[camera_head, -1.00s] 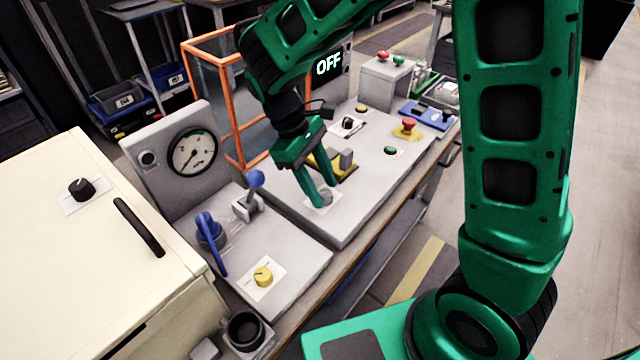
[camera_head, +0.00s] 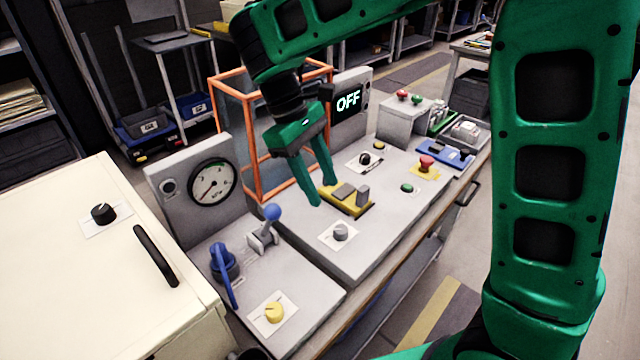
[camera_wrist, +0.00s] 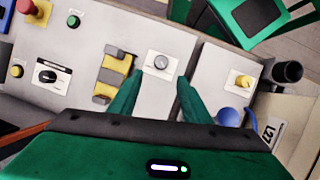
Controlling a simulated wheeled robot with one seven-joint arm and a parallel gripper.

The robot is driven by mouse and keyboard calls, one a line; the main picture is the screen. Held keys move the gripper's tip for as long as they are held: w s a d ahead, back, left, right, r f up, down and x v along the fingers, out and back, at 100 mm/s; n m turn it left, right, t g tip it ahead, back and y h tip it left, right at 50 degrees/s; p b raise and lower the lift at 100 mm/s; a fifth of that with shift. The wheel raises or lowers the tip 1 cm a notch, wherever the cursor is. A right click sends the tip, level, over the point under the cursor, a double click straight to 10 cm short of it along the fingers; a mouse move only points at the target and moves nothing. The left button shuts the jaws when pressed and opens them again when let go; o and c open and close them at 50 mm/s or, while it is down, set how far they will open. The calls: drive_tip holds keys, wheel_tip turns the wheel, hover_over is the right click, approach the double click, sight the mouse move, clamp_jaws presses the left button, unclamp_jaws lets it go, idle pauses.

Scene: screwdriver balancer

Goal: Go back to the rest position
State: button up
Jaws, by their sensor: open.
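My green gripper (camera_head: 324,194) hangs open and empty above the middle grey panel (camera_head: 352,262). Its fingers point down in the head view, near the yellow base with grey blocks (camera_head: 346,197). A grey knob on a white plate (camera_head: 340,232) stands below and in front of the fingertips, apart from them. In the wrist view the two fingers (camera_wrist: 158,92) are spread, and the grey knob (camera_wrist: 161,62) shows in line with the gap between them.
A blue-ball lever (camera_head: 272,213), blue handle (camera_head: 224,274) and yellow knob (camera_head: 274,311) are on the left panel. A red button (camera_head: 426,163) is to the right.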

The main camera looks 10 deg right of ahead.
drive_tip(key=s+d+r+m+y, duration=0.1)
drive_tip(key=s+d+m, duration=0.25)
drive_tip(key=d, duration=0.65)
drive_tip(key=s+d+r+m+y, duration=0.1)
drive_tip(key=s+d+r+m, duration=0.2)
drive_tip(key=d, duration=0.7)
drive_tip(key=s+d+f+m+t+y, duration=0.1)
drive_tip(key=s+d+f+m, duration=0.1)
drive_tip(key=s+d+m, duration=0.2)
drive_tip(key=s+d+f+m+t, duration=0.1)
drive_tip(key=s+d+m, duration=0.3)
drive_tip(key=s, duration=0.7)
drive_tip(key=shift+d+f+m+t+y, duration=0.3)
drive_tip(key=shift+f+m+t+y, duration=0.15)
drive_tip(key=shift+f, duration=0.4)
drive_tip(key=shift+w+f, duration=0.25)
drive_tip(key=shift+w, duration=0.35)
